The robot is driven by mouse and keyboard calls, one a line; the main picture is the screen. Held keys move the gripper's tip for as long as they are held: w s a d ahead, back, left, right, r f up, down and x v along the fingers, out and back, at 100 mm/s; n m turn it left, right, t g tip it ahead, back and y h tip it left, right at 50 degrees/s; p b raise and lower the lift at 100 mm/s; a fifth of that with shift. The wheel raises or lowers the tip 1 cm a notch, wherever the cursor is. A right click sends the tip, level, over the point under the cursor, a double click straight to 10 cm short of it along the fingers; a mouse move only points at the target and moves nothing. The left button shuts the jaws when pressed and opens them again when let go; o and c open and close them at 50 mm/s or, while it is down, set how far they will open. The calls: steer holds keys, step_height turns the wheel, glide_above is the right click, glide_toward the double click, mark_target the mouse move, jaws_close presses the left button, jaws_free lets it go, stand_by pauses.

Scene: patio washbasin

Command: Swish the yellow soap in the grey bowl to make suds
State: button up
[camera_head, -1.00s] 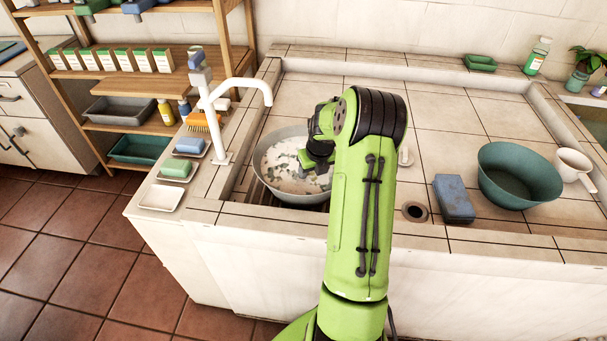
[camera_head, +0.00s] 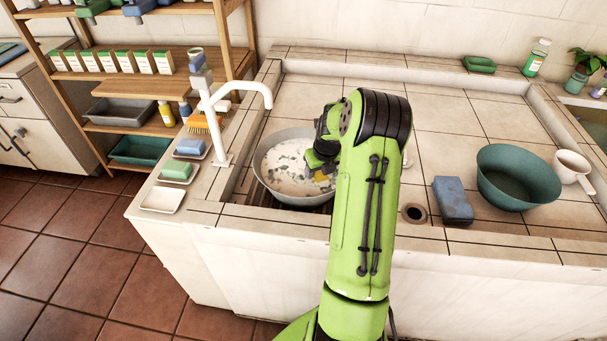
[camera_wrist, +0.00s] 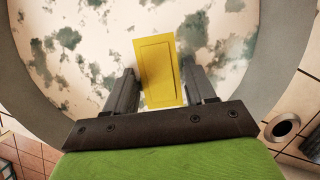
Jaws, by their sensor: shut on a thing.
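The grey bowl (camera_head: 264,163) stands in the tiled basin under the white tap. It holds whitish liquid with foam and dark grey-green patches. My gripper (camera_wrist: 160,88) is shut on the yellow soap (camera_wrist: 158,68), a rectangular bar with an inset outline, held between the two dark fingers. In the wrist view the soap is over the foamy surface inside the bowl; I cannot tell how deep it dips. In the head view my gripper is at the right part of the bowl, and only a small yellow bit of soap shows below it.
The white tap (camera_head: 240,92) arches over the bowl's left side. A blue sponge-like block (camera_head: 453,200), a teal bowl (camera_head: 519,176) and a white mug (camera_head: 572,166) stand to the right. Soap dishes with a green bar (camera_head: 176,170) and a blue bar (camera_head: 190,147) line the left ledge.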

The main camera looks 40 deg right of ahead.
step_height(320, 180, up, 12)
steer(key=p, duration=0.8)
steer(key=shift+p, duration=0.35)
